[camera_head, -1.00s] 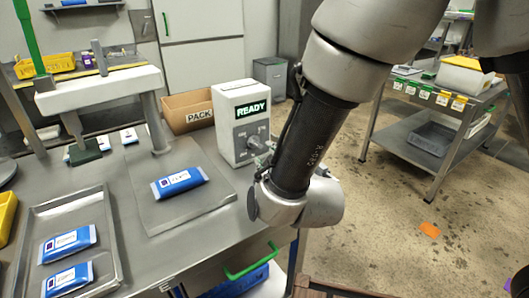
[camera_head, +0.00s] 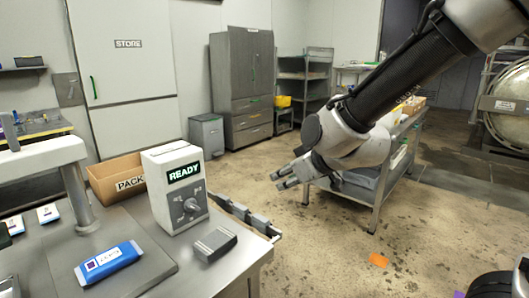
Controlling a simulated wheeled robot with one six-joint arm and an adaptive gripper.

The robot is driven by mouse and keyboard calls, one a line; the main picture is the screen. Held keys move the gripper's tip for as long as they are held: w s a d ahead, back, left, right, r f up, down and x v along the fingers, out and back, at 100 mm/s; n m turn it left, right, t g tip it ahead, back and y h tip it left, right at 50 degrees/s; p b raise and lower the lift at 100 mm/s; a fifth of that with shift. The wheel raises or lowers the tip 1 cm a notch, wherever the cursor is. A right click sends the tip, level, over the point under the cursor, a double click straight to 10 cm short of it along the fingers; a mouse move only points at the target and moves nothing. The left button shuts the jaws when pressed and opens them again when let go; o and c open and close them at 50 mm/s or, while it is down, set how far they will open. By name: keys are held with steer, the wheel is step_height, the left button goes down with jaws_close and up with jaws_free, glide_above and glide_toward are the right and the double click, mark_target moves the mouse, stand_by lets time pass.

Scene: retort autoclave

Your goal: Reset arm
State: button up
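My arm comes in from the upper right and bends down at its wrist. My gripper (camera_head: 283,178) is at the lower left end of the wrist, over the floor to the right of the worktable (camera_head: 240,262). Its fingertips point left, away from the low trolley, and nothing shows held between them. The fingers are small and seen at a slant, so I cannot tell how far they are apart.
A sealing machine (camera_head: 170,205) reading READY, a grey block (camera_head: 215,244) and a blue pouch (camera_head: 110,262) are on the worktable. A PACK carton (camera_head: 118,187) stands behind. A trolley (camera_head: 370,195) is right of my wrist. The floor (camera_head: 310,255) between is mostly clear.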

steer(key=s+d+r+m+g+h, duration=0.1)
steer(key=s+d+r+m, duration=0.1)
steer(key=d, duration=0.5)
steer(key=s+d+r+m+h, duration=0.1)
steer(key=s+d+r, duration=0.1)
steer(key=d, duration=0.5)
steer(key=s+d+r+m+g+h, duration=0.1)
steer(key=s+d+m+g+h, duration=0.2)
steer(key=s+d, duration=1.3)
steer(key=d+m+h, duration=0.1)
steer(key=m, duration=0.2)
steer(key=shift+d+r, duration=0.15)
steer(key=shift+d, duration=0.25)
steer(key=shift+a, duration=0.1)
